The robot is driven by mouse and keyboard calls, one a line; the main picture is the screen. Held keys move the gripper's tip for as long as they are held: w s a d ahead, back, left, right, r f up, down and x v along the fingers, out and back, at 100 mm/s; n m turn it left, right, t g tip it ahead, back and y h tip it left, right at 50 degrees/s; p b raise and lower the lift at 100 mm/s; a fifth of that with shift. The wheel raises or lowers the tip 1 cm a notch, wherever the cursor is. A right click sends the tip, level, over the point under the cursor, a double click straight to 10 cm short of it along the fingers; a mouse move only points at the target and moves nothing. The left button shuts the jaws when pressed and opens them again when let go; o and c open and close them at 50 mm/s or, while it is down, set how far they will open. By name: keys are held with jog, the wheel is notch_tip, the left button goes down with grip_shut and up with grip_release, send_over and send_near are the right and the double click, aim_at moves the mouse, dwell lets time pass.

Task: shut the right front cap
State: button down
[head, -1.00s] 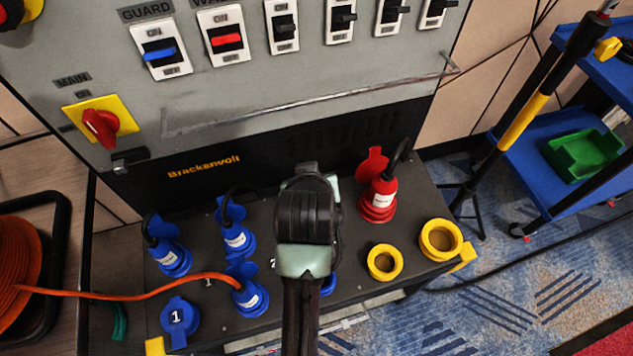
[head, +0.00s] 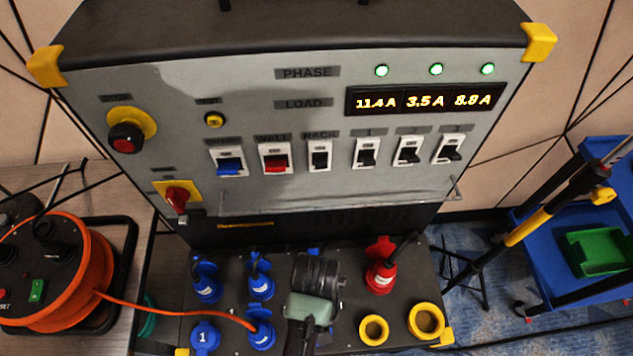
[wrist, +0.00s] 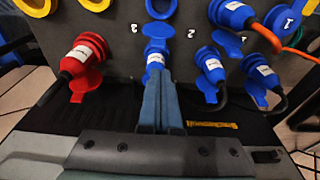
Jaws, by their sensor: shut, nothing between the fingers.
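The right front cap (wrist: 157,31) is a flat blue lid in the wrist view. It stands open, folded back from a blue ring socket (wrist: 161,9) at the top edge. My gripper (wrist: 161,76) is shut and empty. Its fingertips are close over a blue plug (wrist: 154,57) with a white label, on the back-row side of the cap; I cannot tell if they touch it. In the head view my wrist hides this cap, its socket and my fingertips.
A red plug (head: 381,272) and two yellow sockets (head: 373,330) are to the right. Blue plugs (head: 260,286), a closed blue cap marked 1 (head: 205,337) and an orange cable (head: 180,309) are to the left. The switch panel (head: 300,195) rises behind.

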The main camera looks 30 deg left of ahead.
notch_tip(320, 180, down, 9)
jog(key=w, duration=0.1)
jog(key=shift+a+b, duration=0.3)
jog(key=shift+a, duration=0.1)
jog(key=shift+w, duration=0.1)
